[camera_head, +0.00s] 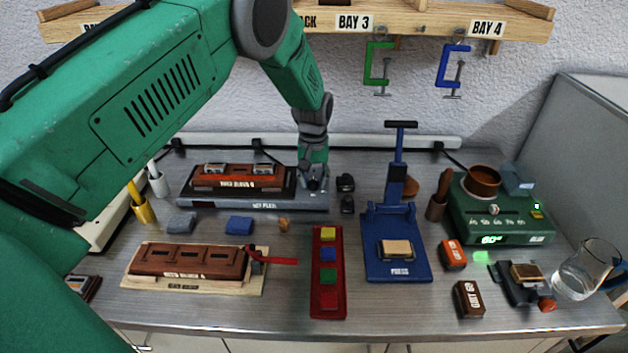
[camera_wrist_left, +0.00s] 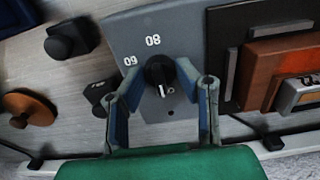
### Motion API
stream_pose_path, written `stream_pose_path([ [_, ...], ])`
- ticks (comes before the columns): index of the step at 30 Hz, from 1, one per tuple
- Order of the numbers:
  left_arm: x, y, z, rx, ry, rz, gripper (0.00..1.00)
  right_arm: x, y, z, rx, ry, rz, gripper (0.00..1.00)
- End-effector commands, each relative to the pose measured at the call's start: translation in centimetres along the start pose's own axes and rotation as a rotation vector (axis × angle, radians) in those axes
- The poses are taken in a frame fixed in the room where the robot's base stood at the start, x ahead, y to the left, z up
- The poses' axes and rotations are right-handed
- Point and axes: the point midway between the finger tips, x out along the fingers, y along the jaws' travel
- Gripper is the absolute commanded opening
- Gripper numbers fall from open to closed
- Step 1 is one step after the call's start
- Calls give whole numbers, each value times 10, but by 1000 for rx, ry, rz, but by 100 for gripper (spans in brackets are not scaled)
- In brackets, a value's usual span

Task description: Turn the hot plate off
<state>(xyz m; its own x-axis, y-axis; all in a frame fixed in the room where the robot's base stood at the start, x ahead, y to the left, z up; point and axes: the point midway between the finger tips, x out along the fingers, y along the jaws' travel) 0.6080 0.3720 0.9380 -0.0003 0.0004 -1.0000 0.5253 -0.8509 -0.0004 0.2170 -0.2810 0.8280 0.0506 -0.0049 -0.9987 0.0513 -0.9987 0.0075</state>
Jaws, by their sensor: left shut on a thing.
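The hot plate (camera_head: 250,203) is a long grey slab at the back left, with a dark top carrying a reddish-brown piece. Its control panel (camera_wrist_left: 152,30) shows in the left wrist view, with white marks 80, 60 and 0. The black round knob (camera_wrist_left: 159,70) has a white pointer line directed toward the 0 mark. My left gripper (camera_head: 314,186) is at the right end of the hot plate and hides the knob in the head view. In the left wrist view its fingers (camera_wrist_left: 160,82) lie on both sides of the knob, shut on it. My right gripper is not seen.
A blue press (camera_head: 397,255), a red tray of coloured blocks (camera_head: 328,300) and a wooden-based brown block (camera_head: 190,264) stand in front. Small black objects (camera_head: 346,184) are right of my gripper.

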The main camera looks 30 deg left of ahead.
Motion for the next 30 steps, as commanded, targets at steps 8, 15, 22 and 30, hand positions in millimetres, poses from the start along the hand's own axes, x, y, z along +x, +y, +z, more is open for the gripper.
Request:
stream_pose_path([
  [8,3,-1,2,-15,-6,-2,0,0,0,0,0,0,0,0],
  [15,3,0,2,-14,-6,-1,38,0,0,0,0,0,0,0],
  [22,1,0,2,-13,-2,0,47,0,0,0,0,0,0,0],
  [30,-14,0,0,-12,1,1,47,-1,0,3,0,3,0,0],
])
